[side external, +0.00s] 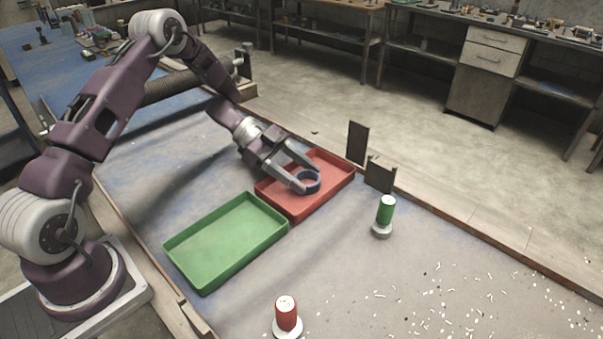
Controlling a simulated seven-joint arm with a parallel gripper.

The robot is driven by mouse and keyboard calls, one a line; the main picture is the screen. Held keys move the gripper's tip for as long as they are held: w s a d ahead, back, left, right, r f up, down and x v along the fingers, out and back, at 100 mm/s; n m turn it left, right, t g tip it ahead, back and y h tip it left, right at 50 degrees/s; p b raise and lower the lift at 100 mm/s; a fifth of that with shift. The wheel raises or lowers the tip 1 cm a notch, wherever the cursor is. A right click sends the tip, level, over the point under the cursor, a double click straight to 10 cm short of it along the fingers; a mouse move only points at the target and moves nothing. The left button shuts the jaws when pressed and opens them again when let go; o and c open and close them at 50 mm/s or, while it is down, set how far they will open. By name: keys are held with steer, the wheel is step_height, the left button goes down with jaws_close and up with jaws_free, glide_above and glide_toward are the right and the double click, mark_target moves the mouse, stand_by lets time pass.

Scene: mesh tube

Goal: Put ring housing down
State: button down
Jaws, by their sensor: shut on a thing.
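The fingers hide part of the ring.
An empty green tray (225,243) stands left of the red tray. A green can (385,210) and a red can (286,314) stand on pale round bases. Dark upright plates (357,143) stand behind the red tray. Small white bits lie scattered at the right.

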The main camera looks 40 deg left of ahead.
steer(key=c, duration=0.5)
jaws_free()
